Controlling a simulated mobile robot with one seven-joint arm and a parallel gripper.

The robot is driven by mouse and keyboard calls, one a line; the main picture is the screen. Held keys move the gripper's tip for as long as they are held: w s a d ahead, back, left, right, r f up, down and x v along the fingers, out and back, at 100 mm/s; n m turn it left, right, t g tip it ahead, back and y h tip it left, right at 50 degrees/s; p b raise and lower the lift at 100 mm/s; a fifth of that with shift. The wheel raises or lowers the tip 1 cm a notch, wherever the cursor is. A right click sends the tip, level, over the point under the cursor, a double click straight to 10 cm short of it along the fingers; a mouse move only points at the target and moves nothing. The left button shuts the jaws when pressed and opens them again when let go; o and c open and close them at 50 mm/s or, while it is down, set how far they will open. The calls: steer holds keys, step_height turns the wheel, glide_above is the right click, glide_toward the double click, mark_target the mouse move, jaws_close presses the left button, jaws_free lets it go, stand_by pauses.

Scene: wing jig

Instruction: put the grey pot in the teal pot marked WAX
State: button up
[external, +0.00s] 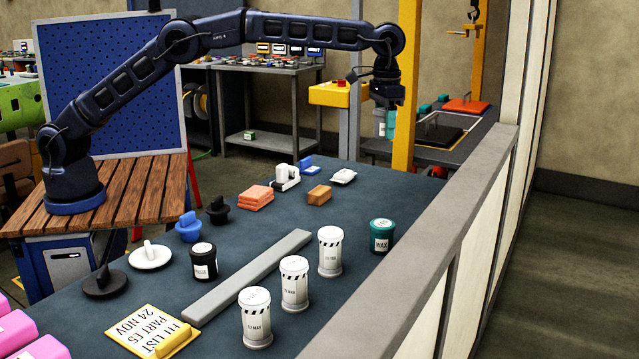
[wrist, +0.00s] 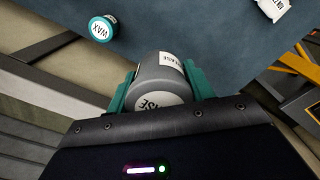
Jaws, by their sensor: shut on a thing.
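The grey pot (wrist: 158,72) is held between the teal fingers of my gripper (wrist: 160,80) in the wrist view. Its white label is partly hidden; letters ending in "ASE" show. In the external view my gripper (external: 385,122) holds the grey pot (external: 379,125) high above the far right end of the bench. The teal pot marked WAX (external: 382,236) stands upright on the bench near its right edge, below and apart from my gripper. It also shows at the upper left of the wrist view (wrist: 102,28).
Several white striped canisters (external: 295,284) stand left of the teal pot. A grey bar (external: 248,275) lies beside them. A black pot (external: 204,262) and loose lids (external: 150,256) lie farther left. A grey-topped wall (external: 440,240) borders the bench's right; a yellow post (external: 407,85) stands behind my gripper.

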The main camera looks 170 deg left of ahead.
step_height(320, 180, up, 4)
glide_above(383, 224)
step_height(383, 224, down, 20)
steer(key=shift+s, duration=0.1)
steer(key=shift+f, duration=0.15)
stand_by(0.3)
steer(key=o, duration=1)
steer(key=shift+o, duration=0.2)
step_height(383, 224, up, 12)
steer(key=shift+d+r, duration=0.1)
steer(key=shift+r, duration=0.1)
